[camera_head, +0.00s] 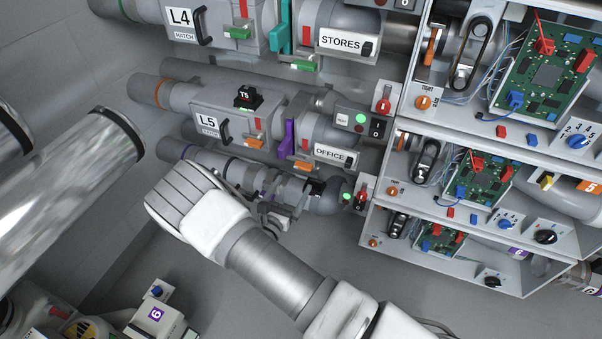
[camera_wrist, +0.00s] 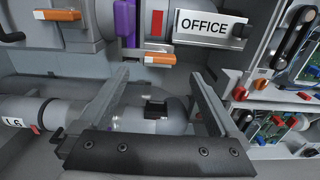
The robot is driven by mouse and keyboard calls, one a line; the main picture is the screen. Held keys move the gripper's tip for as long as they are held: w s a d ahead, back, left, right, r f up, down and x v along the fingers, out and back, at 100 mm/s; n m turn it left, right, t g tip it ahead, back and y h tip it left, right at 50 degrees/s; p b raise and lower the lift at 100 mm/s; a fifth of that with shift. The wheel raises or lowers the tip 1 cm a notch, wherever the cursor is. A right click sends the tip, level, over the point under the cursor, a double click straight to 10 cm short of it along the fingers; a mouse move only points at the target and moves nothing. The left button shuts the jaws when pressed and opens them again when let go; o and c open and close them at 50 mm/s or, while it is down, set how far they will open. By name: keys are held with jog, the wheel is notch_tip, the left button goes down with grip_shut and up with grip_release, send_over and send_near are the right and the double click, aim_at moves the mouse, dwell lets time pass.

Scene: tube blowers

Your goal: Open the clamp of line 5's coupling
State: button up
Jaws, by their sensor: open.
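Line 5's grey pipe runs from a block labelled L5 (camera_head: 210,122) past a purple lever (camera_head: 287,138) and an OFFICE plate (camera_head: 330,154) towards the right-hand boxes. The wrist view shows the OFFICE plate (camera_wrist: 210,26) above my gripper. My gripper (camera_wrist: 160,80) is open and empty, its two fingers over the lower pipe. In the head view my gripper (camera_head: 285,198) is left of and below the clamp lever.
The lower pipe (camera_wrist: 60,112) carries a label reading L6 and a black block (camera_wrist: 157,109). An orange handle (camera_wrist: 146,58) hangs above the fingers. The boxes at right hold circuit boards (camera_head: 485,180), wires and knobs. Box walls (camera_head: 372,200) edge the space right of my gripper.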

aim_at(302, 169)
jog(key=b+x, duration=0.1)
jog(key=x, duration=0.6)
jog(key=shift+w, duration=0.1)
grip_shut()
dwell(0.3)
